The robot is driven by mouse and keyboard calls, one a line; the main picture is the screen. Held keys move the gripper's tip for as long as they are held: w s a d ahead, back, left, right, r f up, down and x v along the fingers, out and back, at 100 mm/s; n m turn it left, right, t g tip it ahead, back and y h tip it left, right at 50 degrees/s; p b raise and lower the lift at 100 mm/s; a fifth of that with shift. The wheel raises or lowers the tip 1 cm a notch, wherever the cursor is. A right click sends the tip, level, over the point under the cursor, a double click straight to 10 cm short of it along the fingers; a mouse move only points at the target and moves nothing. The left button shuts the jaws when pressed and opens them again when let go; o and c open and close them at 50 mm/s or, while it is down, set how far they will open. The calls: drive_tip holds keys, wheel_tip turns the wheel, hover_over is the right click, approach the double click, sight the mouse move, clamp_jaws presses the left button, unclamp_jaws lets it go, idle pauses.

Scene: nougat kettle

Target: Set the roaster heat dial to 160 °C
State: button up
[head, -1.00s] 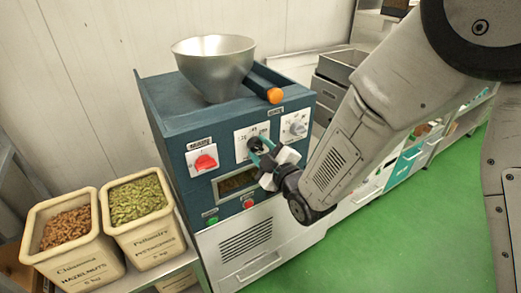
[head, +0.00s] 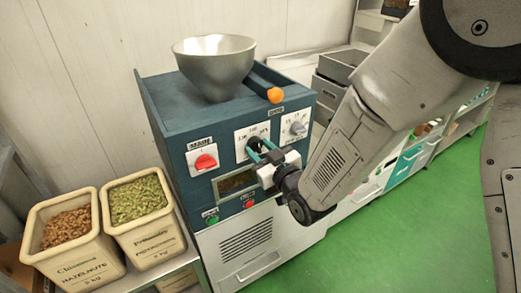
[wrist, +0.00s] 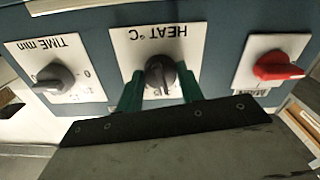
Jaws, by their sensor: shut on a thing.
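The roaster (head: 220,125) is a dark blue box with a control panel. Its HEAT °C dial (wrist: 158,72) is a dark knob on a white plate, upside down in the wrist view. My gripper (wrist: 160,88) has its green fingers on both sides of this knob, shut on it. The knob's ridge runs nearly up and down in the wrist view. The fingers hide part of the scale, and I cannot read the setting. In the head view the heat dial (head: 253,143) is partly behind my gripper (head: 262,151).
A grey TIME min dial (wrist: 56,78) and a red main switch (wrist: 277,66) flank the heat dial. Green (head: 213,219) and red (head: 249,204) buttons sit below. A metal hopper (head: 214,65) tops the roaster. Hazelnut (head: 72,250) and pistachio (head: 145,230) bins stand left.

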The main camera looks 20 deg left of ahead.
drive_tip(key=m, duration=0.6)
drive_tip(key=shift+m, duration=0.3)
drive_tip(key=m, duration=0.5)
drive_tip(key=shift+s, duration=0.1)
idle(0.3)
drive_tip(key=o, duration=1)
drive_tip(key=v, duration=0.7)
drive_tip(key=shift+s+d, duration=0.2)
drive_tip(key=shift+d, duration=0.1)
